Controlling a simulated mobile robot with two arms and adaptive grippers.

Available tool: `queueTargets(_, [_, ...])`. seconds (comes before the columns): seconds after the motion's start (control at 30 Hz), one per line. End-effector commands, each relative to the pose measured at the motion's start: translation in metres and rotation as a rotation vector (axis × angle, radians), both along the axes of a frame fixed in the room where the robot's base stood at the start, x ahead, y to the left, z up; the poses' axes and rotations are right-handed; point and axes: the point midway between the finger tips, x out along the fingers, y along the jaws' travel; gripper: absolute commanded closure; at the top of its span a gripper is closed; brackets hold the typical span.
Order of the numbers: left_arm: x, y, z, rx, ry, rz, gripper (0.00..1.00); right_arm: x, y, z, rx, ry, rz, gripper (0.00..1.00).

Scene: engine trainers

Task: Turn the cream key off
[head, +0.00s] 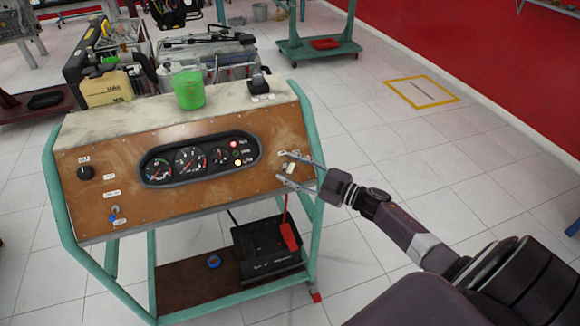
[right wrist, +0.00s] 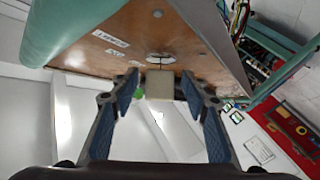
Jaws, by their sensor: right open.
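The cream key (head: 290,168) sits on the right end of the wooden panel (head: 130,192). In the right wrist view the key (right wrist: 159,84) is a pale block between my fingertips, in front of the panel. My right gripper (head: 283,167) is open, its two fingers above and below the key in the head view. In the right wrist view the right gripper's fingers (right wrist: 160,92) stand on either side of the key, with a gap visible on each side. Whether a finger touches it I cannot tell. My left gripper is not in view.
A gauge cluster (head: 190,162) with lit red and yellow lamps is left of the key. A black battery (head: 262,246) with a red clamp (head: 289,236) is below.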

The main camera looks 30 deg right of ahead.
Motion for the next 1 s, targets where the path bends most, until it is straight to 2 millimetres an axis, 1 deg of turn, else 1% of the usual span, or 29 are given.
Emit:
queueTargets(0.1, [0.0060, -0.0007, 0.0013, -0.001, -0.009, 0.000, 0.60, 0.0038, 0.0015, 0.0002, 0.001, 0.000, -0.001, 0.58])
queueTargets(0.33, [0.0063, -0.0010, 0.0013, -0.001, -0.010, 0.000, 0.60, 0.0039, 0.0017, -0.0002, 0.000, 0.001, -0.001, 0.58])
queueTargets(0.37, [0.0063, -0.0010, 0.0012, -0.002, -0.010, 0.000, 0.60, 0.0040, 0.0017, -0.0003, 0.000, 0.001, -0.001, 0.60])
queueTargets(0.7, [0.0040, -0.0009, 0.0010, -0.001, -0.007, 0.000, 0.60, 0.0038, 0.0016, -0.0002, 0.000, 0.000, 0.000, 0.98])
queueTargets(0.73, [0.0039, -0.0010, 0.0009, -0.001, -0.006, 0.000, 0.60, 0.0037, 0.0017, -0.0001, 0.000, 0.000, 0.000, 1.00])
queueTargets(1.0, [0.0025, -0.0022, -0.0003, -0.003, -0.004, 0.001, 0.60, 0.0037, 0.0010, 0.0000, -0.027, 0.006, 0.023, 1.00])
